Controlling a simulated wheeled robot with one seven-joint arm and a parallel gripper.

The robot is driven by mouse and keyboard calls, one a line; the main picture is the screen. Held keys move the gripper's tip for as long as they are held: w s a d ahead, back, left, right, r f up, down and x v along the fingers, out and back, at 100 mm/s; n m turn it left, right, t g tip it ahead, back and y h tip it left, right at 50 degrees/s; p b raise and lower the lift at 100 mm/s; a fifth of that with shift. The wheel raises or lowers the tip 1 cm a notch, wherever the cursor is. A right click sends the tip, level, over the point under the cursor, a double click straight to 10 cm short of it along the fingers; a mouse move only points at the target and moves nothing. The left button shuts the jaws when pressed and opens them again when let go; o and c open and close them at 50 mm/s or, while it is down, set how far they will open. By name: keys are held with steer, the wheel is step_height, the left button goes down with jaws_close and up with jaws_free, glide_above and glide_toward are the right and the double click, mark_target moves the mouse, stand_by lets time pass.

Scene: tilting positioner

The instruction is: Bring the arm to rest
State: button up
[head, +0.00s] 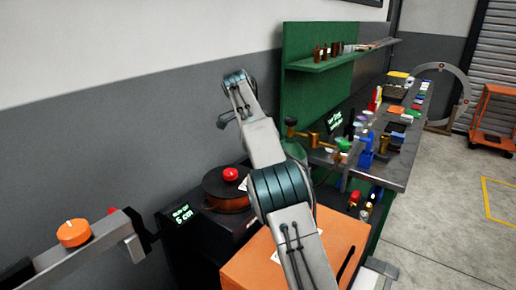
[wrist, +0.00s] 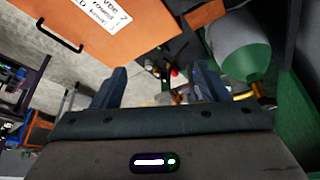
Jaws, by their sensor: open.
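In the wrist view my gripper (wrist: 160,88) is open, with its two dark blue fingers apart and nothing between them. In the head view my grey arm reaches up from the bottom middle and bends toward the upper left, over the orange cabinet. My gripper itself is not clear there; the far end of the arm is small and turned away. A black and brown round device (head: 228,192) with a red knob on top stands left of the arm, beside a small display with green text (head: 181,214).
An orange cabinet (head: 262,262) stands close below my arm. A green panel with a shelf (head: 340,58) and a cluttered grey bench (head: 398,165) are at the right. A rail with an orange knob (head: 74,233) is at lower left.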

steer(key=s+d+r+n+y, duration=0.1)
steer(key=s+d+r+n, duration=0.2)
steer(key=s+d, duration=0.35)
steer(key=s+d+r+n+y, duration=0.2)
steer(key=s+d+n, duration=0.15)
steer(key=s, duration=0.55)
steer(key=s+f+n+t, duration=0.1)
steer(key=s+f+n, duration=0.2)
steer(key=s, duration=1)
steer(key=s+f+n+t+y, duration=0.1)
steer(key=s+f+n, duration=0.3)
steer(key=s+f, duration=0.5)
steer(key=s, duration=0.4)
steer(key=shift+s+d, duration=0.4)
